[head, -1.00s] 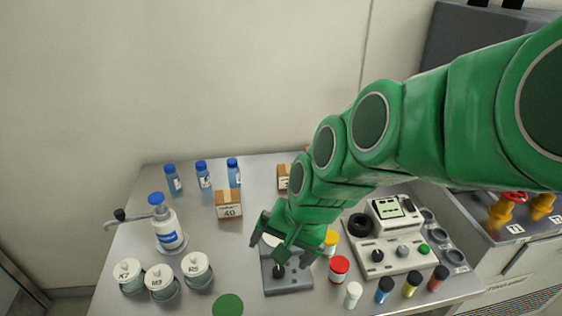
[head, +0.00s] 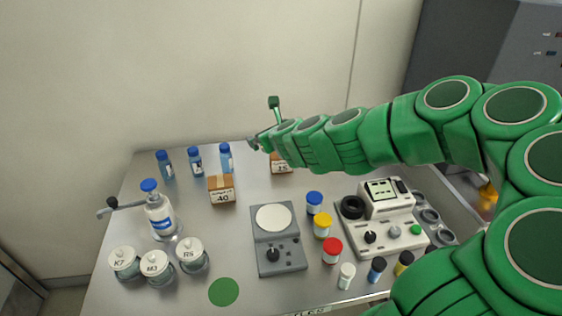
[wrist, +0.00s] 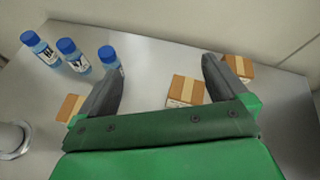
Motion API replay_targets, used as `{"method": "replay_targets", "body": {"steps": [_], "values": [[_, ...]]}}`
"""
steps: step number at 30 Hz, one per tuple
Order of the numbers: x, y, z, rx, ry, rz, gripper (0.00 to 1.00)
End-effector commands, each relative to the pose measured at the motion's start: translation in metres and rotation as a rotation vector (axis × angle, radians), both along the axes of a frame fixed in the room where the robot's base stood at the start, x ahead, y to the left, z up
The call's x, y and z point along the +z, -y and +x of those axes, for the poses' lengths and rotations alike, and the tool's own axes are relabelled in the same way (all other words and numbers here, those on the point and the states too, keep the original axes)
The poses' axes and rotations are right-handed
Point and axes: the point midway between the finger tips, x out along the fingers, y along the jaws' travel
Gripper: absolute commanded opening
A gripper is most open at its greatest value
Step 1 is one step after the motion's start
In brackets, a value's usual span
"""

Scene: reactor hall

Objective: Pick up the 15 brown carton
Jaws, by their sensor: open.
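A brown carton (head: 282,167) with a white label that appears to read 15 stands towards the back of the metal table in the head view, partly hidden by my arm. In the wrist view, a brown carton (wrist: 186,91) shows between my fingers, nearer the right one and beyond them; its label is too small to read, but it is likely the same carton. My gripper (head: 263,124) is raised above the back of the table. Its jaws are apart and empty in the wrist view (wrist: 157,68).
Carton 40 (head: 221,190) stands to the left, with several blue-capped bottles (head: 195,161) behind it. Another brown carton (wrist: 239,67) is at the right in the wrist view. A scale (head: 277,240), coloured-lid jars (head: 322,226) and an instrument (head: 383,222) fill the front and right.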

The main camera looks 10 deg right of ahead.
Motion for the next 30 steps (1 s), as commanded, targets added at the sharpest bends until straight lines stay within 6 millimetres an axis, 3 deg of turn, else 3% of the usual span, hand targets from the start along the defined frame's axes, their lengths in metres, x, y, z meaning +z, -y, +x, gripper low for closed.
{"method": "replay_targets", "body": {"steps": [3, 9, 30], "values": [[-0.018, 0.026, 0.013, -0.163, -0.025, 0.122, 1.00], [-0.034, 0.049, 0.020, -0.303, -0.041, 0.217, 1.00], [-0.096, 0.051, 0.021, -0.311, -0.041, 0.222, 1.00]]}}
